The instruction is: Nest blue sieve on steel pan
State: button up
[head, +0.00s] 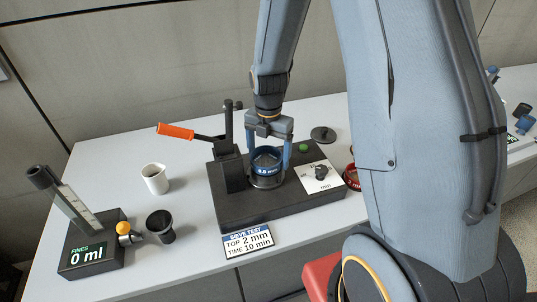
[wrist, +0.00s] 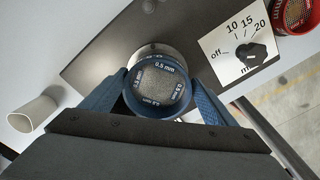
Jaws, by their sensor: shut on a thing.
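The blue sieve (head: 266,159), marked 0.5 mm, is between the two blue fingers of my gripper (head: 269,154), which is shut on it. In the wrist view the sieve (wrist: 158,90) shows its round mesh from above, close to level, with a finger at each side. The steel pan (head: 267,182) is on the dark shaker base, right below the sieve. In the wrist view only part of the pan's pale rim (wrist: 152,49) shows past the sieve's far edge; the rest is hidden. I cannot tell whether sieve and pan touch.
The shaker base (head: 270,207) carries a clamp with an orange handle (head: 176,131) left of my gripper and a timer dial (head: 320,172) at right. A red sieve (head: 351,177), grey lid (head: 323,134), white cup (head: 155,179) and dark cup (head: 160,226) stand around it.

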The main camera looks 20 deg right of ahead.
jog(key=shift+s+f, duration=0.1)
jog(key=shift+f, duration=0.25)
jog(key=o, duration=1.1)
jog(key=shift+r+b, duration=1.25)
jog(key=shift+r, duration=2.6)
jog(key=shift+s+f+m, duration=0.1)
jog(key=shift+s+m, duration=0.35)
jog(key=shift+m, duration=0.65)
jog(key=s+m+b, duration=0.1)
jog(key=s+m, duration=0.2)
jog(key=m, duration=0.5)
jog(key=s+f+m+t+b, duration=0.1)
jog(key=s+m, duration=0.3)
jog(key=m, duration=0.4)
jog(key=s+f+m+b, duration=0.1)
jog(key=s+m, duration=0.3)
jog(key=m, duration=0.5)
jog(key=shift+s+a+b, duration=0.15)
jog(key=shift+s+b, duration=0.1)
jog(key=shift+b, duration=0.25)
